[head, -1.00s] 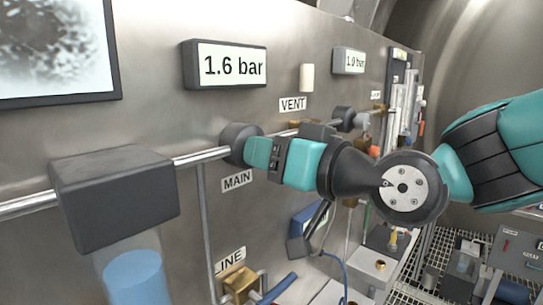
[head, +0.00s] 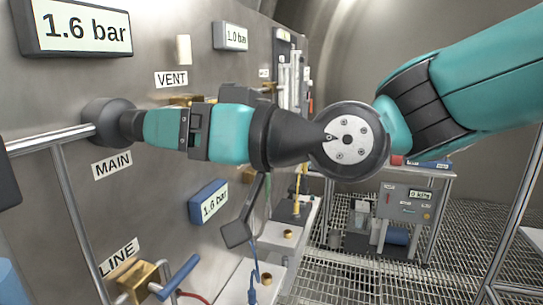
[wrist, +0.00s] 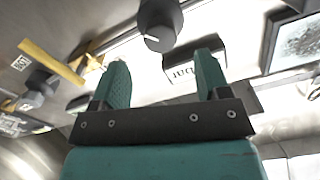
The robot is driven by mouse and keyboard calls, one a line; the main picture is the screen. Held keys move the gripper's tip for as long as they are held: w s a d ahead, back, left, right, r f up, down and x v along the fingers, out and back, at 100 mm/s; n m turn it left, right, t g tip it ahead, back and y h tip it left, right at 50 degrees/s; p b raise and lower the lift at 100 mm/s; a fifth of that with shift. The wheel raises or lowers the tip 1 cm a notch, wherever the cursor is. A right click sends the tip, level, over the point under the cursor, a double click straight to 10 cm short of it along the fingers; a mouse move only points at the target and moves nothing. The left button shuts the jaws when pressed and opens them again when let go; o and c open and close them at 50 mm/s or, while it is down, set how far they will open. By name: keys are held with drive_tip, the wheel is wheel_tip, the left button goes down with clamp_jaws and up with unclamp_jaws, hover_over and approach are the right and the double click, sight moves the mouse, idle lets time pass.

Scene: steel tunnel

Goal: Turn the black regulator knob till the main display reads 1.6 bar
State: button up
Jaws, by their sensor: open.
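The main display (head: 85,28) reads 1.6 bar in the head view. Below it, the black regulator knob (head: 131,125) sticks out from a dark round body (head: 105,122) on the pipe above the MAIN label (head: 112,164). My gripper (head: 148,126) is in front of the knob, fingers toward the wall. In the wrist view my gripper (wrist: 162,62) is open, with nothing between its two teal fingers. The knob (wrist: 160,38), with a white mark on its face, shows just beyond the fingertips, apart from them.
A second display (head: 230,36) reads 1.0 bar near the VENT label (head: 171,79). A blue gauge (head: 209,202) below my arm reads 1.6 bar. A brass fitting with a blue lever (head: 176,277) is at lower left. A cart with a grey instrument (head: 405,203) stands on the grating at right.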

drive_tip(key=b+v, duration=0.3)
drive_tip(key=v, duration=0.7)
drive_tip(key=shift+s+d, duration=0.2)
drive_tip(key=shift+d, duration=0.15)
drive_tip(key=s+d+f+m+g+h, duration=0.1)
drive_tip(key=s+d+f+g+h, duration=0.1)
drive_tip(key=d+f+h, duration=0.2)
drive_tip(key=s+d+f+m+g+h, duration=0.1)
drive_tip(key=s+d+f+g+h, duration=0.1)
drive_tip(key=f, duration=0.9)
drive_tip(key=s+d+f+m+g+h, duration=0.1)
drive_tip(key=s+d+f+g+h, duration=0.1)
drive_tip(key=s+d+f+h, duration=0.2)
wheel_tip(320, 180, down, 3)
drive_tip(key=d+h, duration=0.2)
drive_tip(key=shift+s+d+f+g, duration=0.15)
drive_tip(key=shift+d+f+g, duration=0.1)
drive_tip(key=shift+d+g, duration=0.15)
drive_tip(key=shift+a, duration=0.1)
idle(1.0)
